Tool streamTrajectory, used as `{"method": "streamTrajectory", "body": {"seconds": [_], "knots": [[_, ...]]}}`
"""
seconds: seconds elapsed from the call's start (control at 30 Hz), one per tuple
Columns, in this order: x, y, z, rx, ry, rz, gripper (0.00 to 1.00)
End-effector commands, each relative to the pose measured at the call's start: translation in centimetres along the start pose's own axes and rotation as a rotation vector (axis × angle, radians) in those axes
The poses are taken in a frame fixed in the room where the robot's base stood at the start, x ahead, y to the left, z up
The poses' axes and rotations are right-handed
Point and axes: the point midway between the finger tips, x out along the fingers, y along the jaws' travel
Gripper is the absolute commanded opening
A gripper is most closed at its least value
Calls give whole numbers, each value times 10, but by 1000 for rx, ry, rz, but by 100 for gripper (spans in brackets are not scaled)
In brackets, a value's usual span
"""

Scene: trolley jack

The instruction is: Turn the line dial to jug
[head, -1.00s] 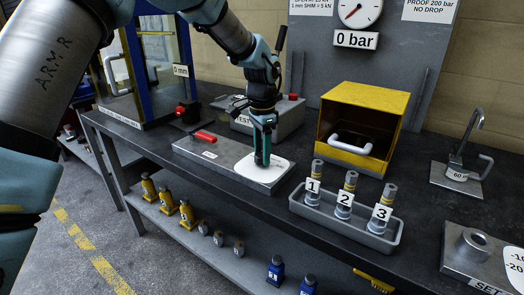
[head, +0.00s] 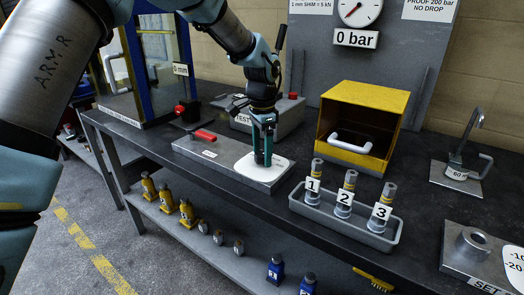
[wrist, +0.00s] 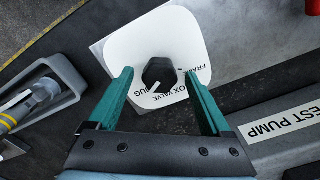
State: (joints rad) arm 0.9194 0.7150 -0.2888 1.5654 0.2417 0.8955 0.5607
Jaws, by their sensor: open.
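The line dial is a dark, roughly hexagonal knob (wrist: 160,74) with a white pointer mark, on a white rounded plate (wrist: 155,38). In the wrist view the mark points to the lower left, toward lettering partly hidden by the knob and ending in "UG". "FRAME" lettering is to the knob's right and "BOX VALVE" below it. My gripper (wrist: 159,76) is open, with one green finger on each side of the knob and visible gaps between. In the head view my gripper (head: 263,160) is over the white plate (head: 279,174) and hides the knob.
A tray (head: 378,240) with three numbered cylinders stands right of the plate. A red-handled part (head: 205,135) lies left of the plate. The test pump (head: 290,113) stands behind. The gauge sign (head: 356,39) reads 0 bar.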

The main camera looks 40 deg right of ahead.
Motion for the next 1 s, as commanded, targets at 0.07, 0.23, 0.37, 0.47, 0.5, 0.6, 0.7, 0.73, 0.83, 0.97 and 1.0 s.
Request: {"method": "streamTrajectory", "body": {"seconds": [0.07,0.23,0.37,0.47,0.5,0.6,0.7,0.73,0.83,0.97,1.0], "knots": [[0,0,0,0,0,0,83],[-5,0,0,-1,1,-2,83],[-23,-1,-1,0,3,-3,83],[-42,-1,-1,-1,4,-3,83],[-51,-1,-1,-2,4,-4,83],[-71,-1,0,-2,3,-4,83],[-87,-1,0,-1,2,-2,83],[-91,-1,0,-1,3,-2,83],[-101,0,0,0,2,-1,83],[-107,0,0,0,1,0,83],[-108,0,0,0,0,0,83]]}}
